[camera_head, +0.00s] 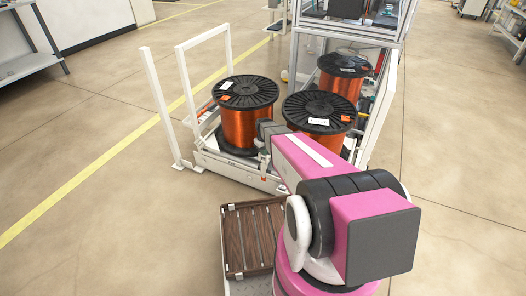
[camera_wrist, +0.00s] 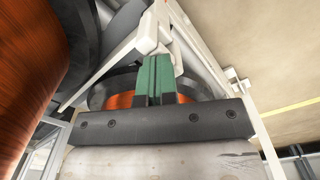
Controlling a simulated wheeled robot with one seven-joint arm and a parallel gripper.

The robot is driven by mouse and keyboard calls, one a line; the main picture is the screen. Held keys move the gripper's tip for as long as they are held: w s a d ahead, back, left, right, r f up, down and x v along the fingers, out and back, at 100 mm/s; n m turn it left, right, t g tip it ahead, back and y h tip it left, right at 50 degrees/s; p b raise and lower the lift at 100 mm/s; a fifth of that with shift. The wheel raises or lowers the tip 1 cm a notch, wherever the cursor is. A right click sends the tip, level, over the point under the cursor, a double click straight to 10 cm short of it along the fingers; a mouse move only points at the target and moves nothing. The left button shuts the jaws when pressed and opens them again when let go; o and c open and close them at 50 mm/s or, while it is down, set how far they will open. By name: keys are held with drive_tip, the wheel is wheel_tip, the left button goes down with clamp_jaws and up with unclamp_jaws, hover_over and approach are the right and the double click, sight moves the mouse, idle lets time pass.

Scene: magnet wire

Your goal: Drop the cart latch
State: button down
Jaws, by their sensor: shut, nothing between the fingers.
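The white cart (camera_head: 222,165) stands ahead with wire spools on it. My gripper shows in the wrist view as two green fingers (camera_wrist: 156,72), pressed together with nothing between them. A white bracket-like part (camera_wrist: 150,32) of the frame is just beyond the fingertips; I cannot tell whether it is the latch or whether the fingers touch it. In the head view my gripper (camera_head: 264,140) is at the cart's near edge, between the two front spools, its fingertips hardly visible. The latch cannot be made out clearly there.
Copper-wire spools with black flanges stand at left (camera_head: 240,118), centre (camera_head: 318,108) and back (camera_head: 343,75). A brown slatted deck (camera_head: 252,238) is in front. The floor at left, with a yellow line, is clear.

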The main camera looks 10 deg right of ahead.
wheel_tip(320, 180, up, 8)
idle(0.8)
